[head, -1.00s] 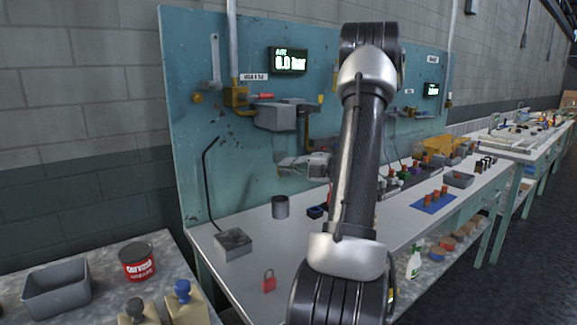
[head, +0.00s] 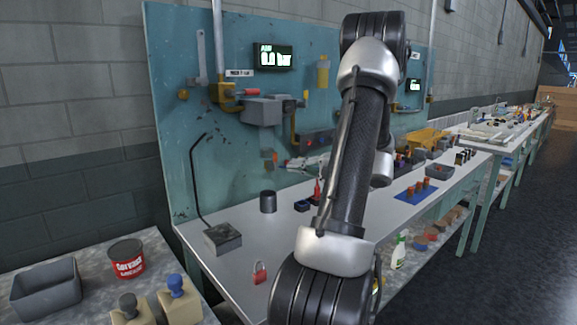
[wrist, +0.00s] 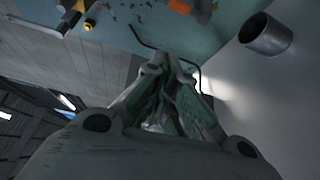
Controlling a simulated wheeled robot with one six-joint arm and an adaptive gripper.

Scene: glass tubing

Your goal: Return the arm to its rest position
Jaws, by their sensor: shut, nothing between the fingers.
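My arm stands up in the middle of the head view, its dark forearm link bent over the bench. My gripper (wrist: 168,64) shows in the wrist view with its fingers closed together and nothing held. In the head view my gripper (head: 296,163) shows small and pale to the left of the arm link, in front of the teal panel (head: 215,150). The arm link hides part of the gripper and wrist. In the wrist view, a grey metal cup (wrist: 266,34) lies to the right of the fingers, apart from them.
The white bench (head: 225,268) holds a grey block (head: 222,238) with a bent black rod, a dark cup (head: 268,202), a red padlock (head: 260,272) and a blue mat (head: 412,194). A side table has a grey bin (head: 45,292) and red can (head: 127,260). Floor at right is clear.

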